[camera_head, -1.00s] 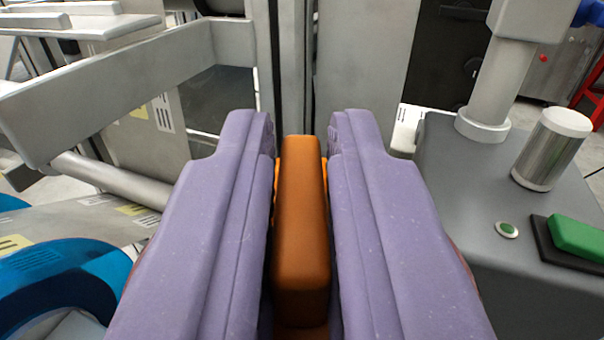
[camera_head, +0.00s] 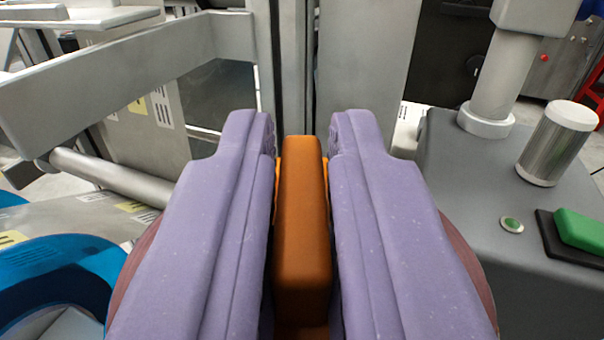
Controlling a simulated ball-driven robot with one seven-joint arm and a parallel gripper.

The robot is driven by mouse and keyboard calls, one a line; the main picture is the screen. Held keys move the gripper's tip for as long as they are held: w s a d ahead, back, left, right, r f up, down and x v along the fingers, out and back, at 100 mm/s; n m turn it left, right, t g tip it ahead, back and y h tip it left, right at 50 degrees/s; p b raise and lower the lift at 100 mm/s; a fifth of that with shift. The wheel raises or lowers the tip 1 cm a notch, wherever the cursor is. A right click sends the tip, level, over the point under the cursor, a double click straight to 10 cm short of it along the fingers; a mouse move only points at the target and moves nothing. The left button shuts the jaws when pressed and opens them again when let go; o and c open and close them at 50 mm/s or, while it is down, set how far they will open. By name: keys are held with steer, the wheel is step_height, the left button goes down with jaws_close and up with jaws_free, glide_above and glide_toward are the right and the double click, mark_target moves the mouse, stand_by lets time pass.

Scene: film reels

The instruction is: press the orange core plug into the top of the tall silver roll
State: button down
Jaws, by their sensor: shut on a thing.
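My gripper (camera_head: 302,150) has two purple fingers, shut on the orange core plug (camera_head: 302,215). The plug shows as an orange block between the fingers, and its lower part is hidden. A reddish-brown round thing shows beneath the gripper, with its edges out to the left (camera_head: 142,255) and right (camera_head: 466,265) of the fingers. The fingers cover its middle. I cannot make out the tall silver roll for certain. A silver cylinder with a pale top (camera_head: 548,148) stands on a grey housing at the right, apart from my gripper.
A grey frame with a bar (camera_head: 110,177) is at the left. Blue rings (camera_head: 60,262) lie at lower left. Upright grey panels stand ahead.

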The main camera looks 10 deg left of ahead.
steer(key=shift+f, duration=0.25)
steer(key=c, duration=1.4)
jaws_free()
steer(key=s, duration=0.3)
steer(key=s+d, duration=0.1)
steer(key=s, duration=0.7)
steer(key=shift+d, duration=0.2)
steer(key=shift+f, duration=0.1)
